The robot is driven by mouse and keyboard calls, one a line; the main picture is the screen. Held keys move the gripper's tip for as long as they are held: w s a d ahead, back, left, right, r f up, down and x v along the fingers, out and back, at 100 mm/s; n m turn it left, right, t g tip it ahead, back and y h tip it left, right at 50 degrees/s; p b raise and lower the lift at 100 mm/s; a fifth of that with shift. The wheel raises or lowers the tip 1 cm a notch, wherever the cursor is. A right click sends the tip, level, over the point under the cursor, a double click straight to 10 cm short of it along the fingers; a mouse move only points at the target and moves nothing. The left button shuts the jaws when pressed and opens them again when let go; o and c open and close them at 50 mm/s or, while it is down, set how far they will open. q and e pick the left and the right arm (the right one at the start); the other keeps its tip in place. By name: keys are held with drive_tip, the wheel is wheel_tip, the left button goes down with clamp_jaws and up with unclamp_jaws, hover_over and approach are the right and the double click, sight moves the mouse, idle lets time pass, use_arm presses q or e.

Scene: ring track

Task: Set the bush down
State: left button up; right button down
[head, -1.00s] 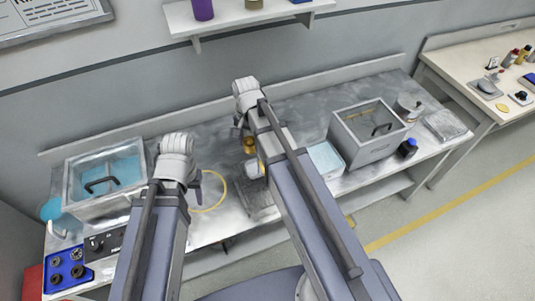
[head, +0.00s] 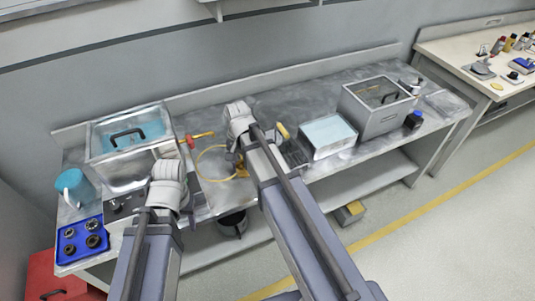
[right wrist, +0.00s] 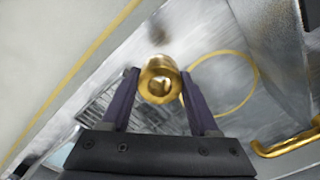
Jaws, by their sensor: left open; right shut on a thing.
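The bush (right wrist: 159,79) is a short brass cylinder with a bored end, seen in the right wrist view. My right gripper (right wrist: 159,98) is shut on it, with one purple finger at each side. The bush is over the metal bench top, beside a thin yellow ring outline (right wrist: 222,84). In the head view, my right gripper (head: 238,160) is mostly hidden behind its own wrist, and a bit of brass (head: 241,172) shows below it. My left gripper (head: 188,203) is open, largely hidden by its arm, near the bench's front edge.
A red-tipped yellow tool (head: 196,138) lies near the ring outline.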

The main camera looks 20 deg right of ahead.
drive_tip(key=b, duration=0.6)
hover_over(245, 189)
wheel_tip(245, 189, down, 6)
drive_tip(key=shift+d, duration=0.1)
wheel_tip(245, 189, down, 4)
drive_tip(key=b, duration=0.3)
drive_tip(key=shift+w, duration=0.1)
drive_tip(key=shift+r, duration=0.15)
drive_tip(key=shift+c, duration=0.7)
unclamp_jaws()
